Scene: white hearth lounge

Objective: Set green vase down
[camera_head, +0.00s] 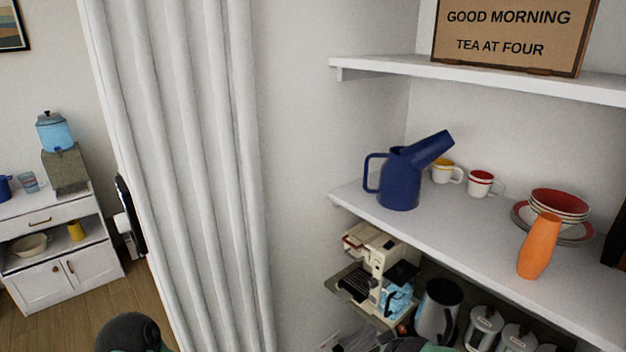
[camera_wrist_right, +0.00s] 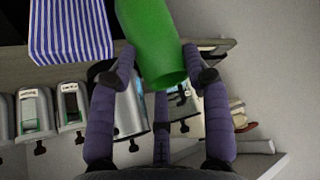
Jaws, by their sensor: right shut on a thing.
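The green vase (camera_wrist_right: 152,40) is in the right wrist view, held between the fingers of my right gripper (camera_wrist_right: 155,78). The gripper is shut on it, with one finger on each side near its lower end in the picture. The vase's far end is cut off by the top edge of that view. In the head view I cannot make out the vase or the right gripper. My left gripper is not in view.
The shelf (camera_head: 460,243) holds a blue watering jug (camera_head: 398,180), two mugs, stacked red bowls (camera_head: 557,204) and an orange vase (camera_head: 539,246). Its front middle is clear. Below stand a coffee machine (camera_head: 372,262), kettle (camera_head: 437,308) and canisters.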

